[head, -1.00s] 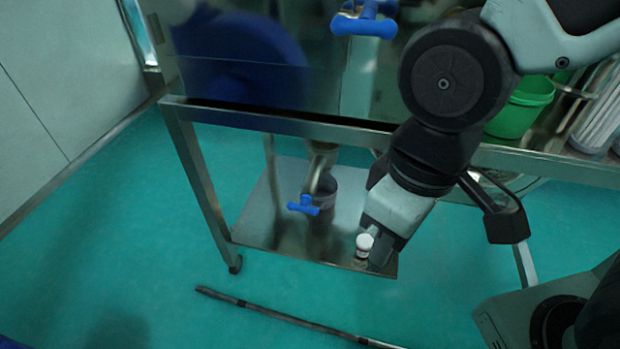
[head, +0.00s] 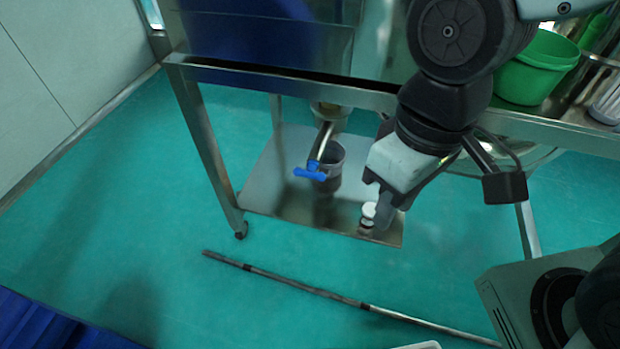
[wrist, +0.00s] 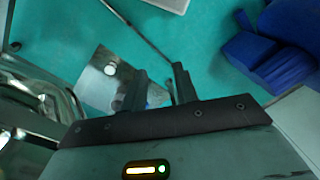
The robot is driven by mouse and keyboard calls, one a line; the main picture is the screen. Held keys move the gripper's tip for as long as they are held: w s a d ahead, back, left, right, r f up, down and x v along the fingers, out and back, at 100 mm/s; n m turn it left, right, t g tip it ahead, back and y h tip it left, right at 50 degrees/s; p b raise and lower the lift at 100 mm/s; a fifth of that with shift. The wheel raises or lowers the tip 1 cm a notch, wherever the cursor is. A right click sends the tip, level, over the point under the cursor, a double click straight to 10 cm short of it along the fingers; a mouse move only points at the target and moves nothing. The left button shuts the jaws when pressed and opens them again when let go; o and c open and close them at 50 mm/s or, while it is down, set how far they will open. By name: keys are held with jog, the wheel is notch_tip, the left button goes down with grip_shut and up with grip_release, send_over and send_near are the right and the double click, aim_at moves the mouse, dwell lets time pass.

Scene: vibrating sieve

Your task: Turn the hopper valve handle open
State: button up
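The blue valve handle (head: 310,173) sits on a slanted metal pipe (head: 325,140) under the steel table in the head view. It lies crosswise, above and in front of a grey container (head: 334,160). My gripper (head: 378,195) is to the right of the handle, apart from it and pointing downward. In the wrist view my gripper (wrist: 160,92) shows its two dark fingers apart, with nothing held.
A white-capped bottle (head: 368,213) stands on the lower steel shelf (head: 265,185), close to my gripper. A table leg (head: 207,145) stands at the left. A long pole (head: 290,287) lies on the green floor.

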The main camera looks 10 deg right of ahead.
jog(key=w+a+f+m+g+y+b, duration=0.1)
jog(key=w+f+m+g+y+b, duration=0.1)
jog(key=f+m+b, duration=0.5)
jog(key=w+a+f+m+g+y+b, duration=0.1)
jog(key=w+f+m+g+y+b, duration=0.15)
jog(key=f+b, duration=0.5)
jog(key=m+t+y+b, duration=1.1)
jog(key=m+t+b, duration=0.2)
jog(key=m+b, duration=1.3)
send_near(311, 174)
jog(key=shift+g, duration=0.25)
jog(key=b+x, duration=0.2)
jog(key=x, duration=0.1)
jog(key=b+x, duration=0.2)
jog(key=x, duration=0.1)
jog(key=f+b+x, duration=0.1)
jog(key=b+x, duration=0.1)
jog(key=x, duration=0.1)
jog(key=shift+w+d, duration=0.1)
jog(key=shift+w, duration=0.3)
jog(key=shift+w+a+r+m, duration=0.15)
jog(key=shift+w+a+m, duration=0.1)
jog(key=shift+a, duration=0.25)
grip_shut()
